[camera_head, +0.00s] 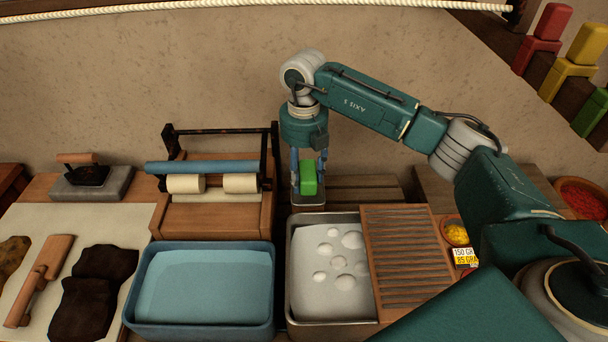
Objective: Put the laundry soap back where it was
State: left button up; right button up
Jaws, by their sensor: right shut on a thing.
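A green block that looks like the laundry soap (309,182) is between the fingers of my right gripper (308,168), which points down and is shut on it. The soap is just above or at a small grey metal dish (309,206) behind the metal basin. I cannot tell whether the soap touches the dish. My right arm reaches in from the right. My left gripper is not in view.
In front stand a metal basin (300,322) of sudsy water, a ribbed wooden washboard (408,262) and a blue tub (205,333) of water. A roller wringer (212,168) stands close left of the gripper. A wooden slatted surface (365,190) lies to its right.

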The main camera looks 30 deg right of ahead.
aim_at(302, 172)
jog(key=shift+f, duration=0.7)
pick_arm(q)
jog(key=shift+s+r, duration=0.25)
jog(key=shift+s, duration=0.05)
pick_arm(e)
jog(key=shift+f, duration=0.2)
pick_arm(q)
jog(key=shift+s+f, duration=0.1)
pick_arm(e)
jog(key=o, duration=1)
pick_arm(q)
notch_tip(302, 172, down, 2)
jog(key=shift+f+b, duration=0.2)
jog(key=shift+b, duration=1.05)
pick_arm(e)
jog(key=r, duration=1.1)
jog(key=shift+s+a, duration=0.15)
jog(key=shift+a, duration=0.15)
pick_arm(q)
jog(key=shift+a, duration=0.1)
pick_arm(e)
jog(key=shift+f, duration=0.15)
